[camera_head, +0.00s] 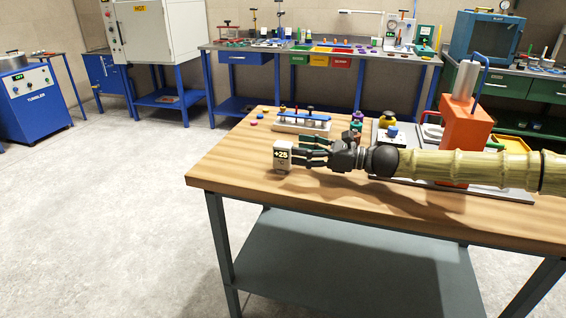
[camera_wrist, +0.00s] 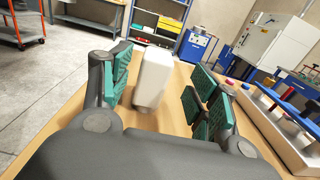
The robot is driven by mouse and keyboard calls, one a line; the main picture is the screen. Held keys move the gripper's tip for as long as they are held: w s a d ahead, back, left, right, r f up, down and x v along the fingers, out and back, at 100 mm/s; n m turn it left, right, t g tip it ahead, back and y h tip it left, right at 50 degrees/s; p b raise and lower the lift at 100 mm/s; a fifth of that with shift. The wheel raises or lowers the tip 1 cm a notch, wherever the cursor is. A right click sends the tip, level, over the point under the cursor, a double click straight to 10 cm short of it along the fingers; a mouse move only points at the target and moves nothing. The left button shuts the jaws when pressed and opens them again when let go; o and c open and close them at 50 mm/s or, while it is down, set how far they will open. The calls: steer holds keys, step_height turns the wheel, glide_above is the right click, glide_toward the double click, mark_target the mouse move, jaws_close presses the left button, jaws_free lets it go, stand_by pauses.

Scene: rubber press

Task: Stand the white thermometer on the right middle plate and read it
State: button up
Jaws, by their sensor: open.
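The white thermometer (camera_head: 283,154) is a small upright box with a dark display reading "+25". It stands on the wooden table near its left side. In the wrist view the thermometer (camera_wrist: 153,78) shows its plain back between my fingers, with gaps on both sides. My gripper (camera_head: 304,152) is open, reaching left at the thermometer, with the green-padded fingers either side of it. An orange press (camera_head: 466,125) stands at the right of the table. My arm crosses in front of its lower part, and I cannot make out the right middle plate.
A light tray (camera_head: 288,128) with several tools lies just behind my gripper; in the wrist view the tray (camera_wrist: 268,120) is close on the right. Several small pots stand between tray and press. The table's front left is clear.

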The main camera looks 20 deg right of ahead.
mark_target(283, 143)
steer(key=shift+r+x, duration=0.15)
steer(key=shift+x, duration=1.3)
steer(key=shift+r+x, duration=0.15)
steer(key=shift+x, duration=1.25)
steer(key=shift+s+a, duration=0.1)
steer(key=shift+a, duration=0.05)
steer(key=shift+c, duration=0.4)
jaws_close()
steer(key=shift+r, duration=0.1)
